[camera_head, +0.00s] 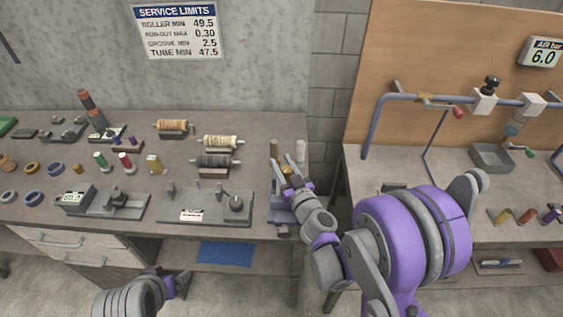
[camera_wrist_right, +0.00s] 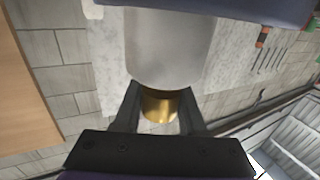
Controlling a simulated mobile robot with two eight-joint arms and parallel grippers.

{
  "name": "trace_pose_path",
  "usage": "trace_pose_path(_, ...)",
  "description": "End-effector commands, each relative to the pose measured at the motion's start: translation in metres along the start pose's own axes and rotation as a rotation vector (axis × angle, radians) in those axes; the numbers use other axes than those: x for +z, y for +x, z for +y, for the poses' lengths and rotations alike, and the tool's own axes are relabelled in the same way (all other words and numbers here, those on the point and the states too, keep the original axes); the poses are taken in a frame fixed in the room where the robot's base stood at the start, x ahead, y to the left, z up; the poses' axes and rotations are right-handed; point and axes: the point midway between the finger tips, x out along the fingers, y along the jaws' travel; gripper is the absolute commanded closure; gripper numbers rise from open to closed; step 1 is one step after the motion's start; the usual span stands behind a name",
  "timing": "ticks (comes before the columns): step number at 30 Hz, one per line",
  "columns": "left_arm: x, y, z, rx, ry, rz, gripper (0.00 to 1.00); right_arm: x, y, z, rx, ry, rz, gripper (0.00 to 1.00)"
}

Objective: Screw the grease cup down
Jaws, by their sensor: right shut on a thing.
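In the right wrist view the brass grease cup (camera_wrist_right: 160,107) sits between the two dark fingers of my right gripper (camera_wrist_right: 158,112), which is shut on it. A pale grey cylinder (camera_wrist_right: 167,45) is directly beyond the cup; whether the cup is threaded into it cannot be seen. In the head view my right gripper (camera_head: 288,164) is at the right end of the left bench, and its fingers and wrist hide most of what is there.
The bench (camera_head: 150,215) carries rollers on stands (camera_head: 217,161), a digital gauge (camera_head: 75,198) and a grey fixture plate (camera_head: 205,207). A blue mat (camera_head: 225,253) lies below its front edge. A second bench with a blue pipe frame (camera_head: 369,130) stands at the right.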

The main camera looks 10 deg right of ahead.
Motion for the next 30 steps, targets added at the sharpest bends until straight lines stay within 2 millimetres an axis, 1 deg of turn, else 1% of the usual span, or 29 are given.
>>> trace_pose_path(12, -0.0012, -0.0005, 0.0000, 0.000, 0.000, 0.002, 0.19, 0.0006, 0.0005, 0.0004, 0.008, 0.001, 0.000, 1.00)
trace_pose_path(13, -0.0011, -0.0005, 0.0000, 0.000, 0.000, 0.002, 0.19, 0.0005, 0.0005, 0.0004, 0.008, 0.001, 0.000, 0.58)
trace_pose_path(15, -0.0011, -0.0005, 0.0000, 0.000, 0.000, 0.002, 0.19, 0.0005, 0.0004, 0.0003, 0.008, 0.001, 0.000, 0.45)
trace_pose_path(18, -0.0011, -0.0005, 0.0000, 0.000, 0.000, 0.002, 0.19, 0.0005, 0.0003, 0.0003, 0.007, 0.001, 0.000, 0.29)
trace_pose_path(26, -0.0011, -0.0005, 0.0000, 0.000, 0.000, 0.001, 0.19, 0.0006, 0.0000, 0.0003, 0.007, 0.001, 0.000, 0.29)
trace_pose_path(30, -0.0011, -0.0005, 0.0000, 0.000, 0.000, 0.001, 0.19, 0.0005, -0.0085, 0.0004, 0.008, 0.001, 0.000, 0.29)
